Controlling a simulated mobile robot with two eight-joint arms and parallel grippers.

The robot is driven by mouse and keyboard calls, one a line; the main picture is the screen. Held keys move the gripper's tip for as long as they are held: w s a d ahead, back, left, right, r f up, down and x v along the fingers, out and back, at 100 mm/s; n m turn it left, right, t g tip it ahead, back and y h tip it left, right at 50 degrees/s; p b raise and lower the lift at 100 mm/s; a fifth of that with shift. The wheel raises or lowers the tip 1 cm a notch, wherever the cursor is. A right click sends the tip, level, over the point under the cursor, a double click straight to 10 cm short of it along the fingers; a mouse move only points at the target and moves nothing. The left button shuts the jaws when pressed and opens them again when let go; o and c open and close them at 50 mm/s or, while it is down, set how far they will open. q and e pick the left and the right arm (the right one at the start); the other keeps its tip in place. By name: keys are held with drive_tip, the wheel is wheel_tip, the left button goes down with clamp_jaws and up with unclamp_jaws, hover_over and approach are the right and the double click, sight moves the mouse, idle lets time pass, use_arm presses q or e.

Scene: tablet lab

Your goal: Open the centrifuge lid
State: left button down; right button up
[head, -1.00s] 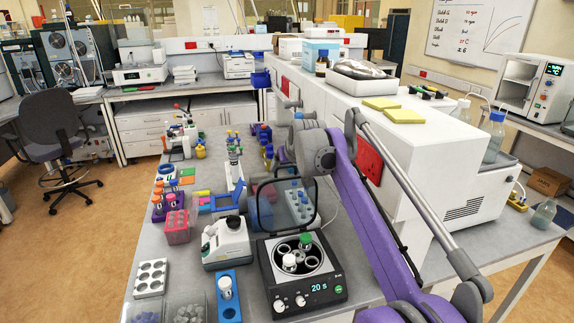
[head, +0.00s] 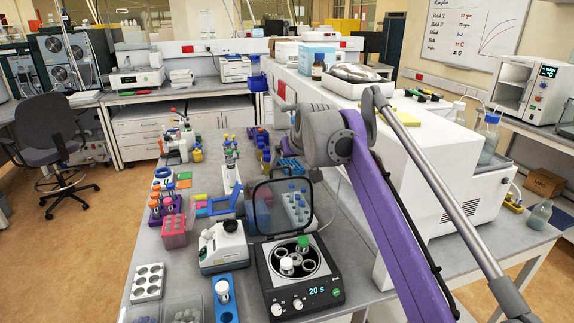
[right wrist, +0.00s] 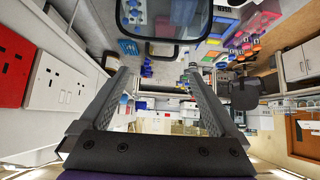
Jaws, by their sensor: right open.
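The centrifuge (head: 262,268) is a dark box with a "20 s" display, front right on the bench. Its see-through, dark-rimmed lid (head: 268,208) stands raised at the back, leaving the rotor bowl uncovered. A white-capped tube (head: 286,265) and a green-capped tube (head: 303,243) sit in the rotor. In the right wrist view, the lid (right wrist: 163,41) shows at the top, beyond the fingertips. My right gripper (right wrist: 160,76) is open and empty, apart from the lid. In the head view its fingers are hidden behind my grey wrist, above and behind the lid. My left gripper is out of view.
A white mixer (head: 222,243) and a blue rack (head: 228,290) stand left of the centrifuge. A tube rack (head: 298,208) stands behind the lid. A large white instrument (head: 440,150) borders the right side.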

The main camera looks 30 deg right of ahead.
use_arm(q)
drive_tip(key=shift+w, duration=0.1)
use_arm(e)
drive_tip(key=shift+v, duration=1.4)
